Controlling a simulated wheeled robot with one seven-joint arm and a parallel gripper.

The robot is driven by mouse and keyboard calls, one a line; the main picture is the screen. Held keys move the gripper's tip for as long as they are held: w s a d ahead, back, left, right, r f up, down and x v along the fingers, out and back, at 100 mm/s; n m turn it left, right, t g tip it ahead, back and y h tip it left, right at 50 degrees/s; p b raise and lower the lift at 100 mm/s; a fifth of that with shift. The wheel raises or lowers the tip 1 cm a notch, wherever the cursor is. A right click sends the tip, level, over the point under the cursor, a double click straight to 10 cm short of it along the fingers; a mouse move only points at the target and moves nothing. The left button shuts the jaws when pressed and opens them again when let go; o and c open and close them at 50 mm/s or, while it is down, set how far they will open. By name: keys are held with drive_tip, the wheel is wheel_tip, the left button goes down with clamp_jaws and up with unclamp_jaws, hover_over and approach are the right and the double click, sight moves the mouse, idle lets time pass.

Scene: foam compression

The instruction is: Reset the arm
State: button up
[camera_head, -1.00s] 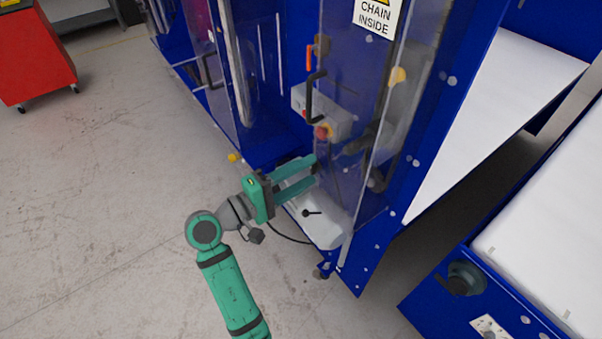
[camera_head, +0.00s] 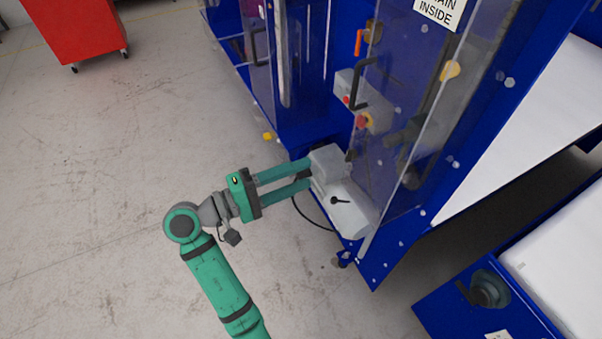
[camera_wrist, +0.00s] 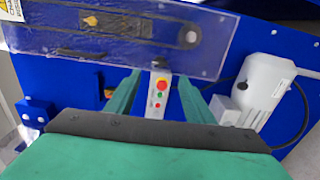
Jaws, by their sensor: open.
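My green arm reaches up from the bottom of the head view. My gripper (camera_head: 308,176) is open, with its two green fingers apart and nothing visible between them. In the head view the fingertips overlap the edge of a white-grey box (camera_head: 345,207) with a black knob at the foot of the blue machine; I cannot tell whether they touch it. In the wrist view the gripper (camera_wrist: 158,84) faces the machine, with a button panel (camera_wrist: 158,95) carrying red and green buttons showing between the fingers.
A white motor-like housing (camera_wrist: 263,85) is at right in the wrist view. A red cabinet (camera_head: 72,30) stands far left. The floor at left (camera_head: 90,190) is open.

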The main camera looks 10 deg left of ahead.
idle(0.3)
drive_tip(key=d+f+n+t+y, duration=0.35)
drive_tip(key=f+y, duration=0.25)
drive_tip(key=f, duration=1)
drive_tip(key=s+f+y, duration=0.6)
drive_tip(key=s+f, duration=0.2)
drive_tip(key=f, duration=0.3)
drive_tip(key=s+d+f+m+y, duration=0.1)
drive_tip(key=s+m+y, duration=0.1)
drive_tip(key=s, duration=0.5)
drive_tip(key=s+d+r+m, duration=0.2)
drive_tip(key=s+r+m, duration=0.2)
drive_tip(key=s, duration=0.3)
drive_tip(key=s+d+r+m+t, duration=0.1)
drive_tip(key=s+r+m, duration=0.4)
drive_tip(key=s, duration=0.3)
drive_tip(key=shift+s+d+y, duration=0.3)
drive_tip(key=shift+d, duration=0.05)
drive_tip(key=shift+c, duration=0.5)
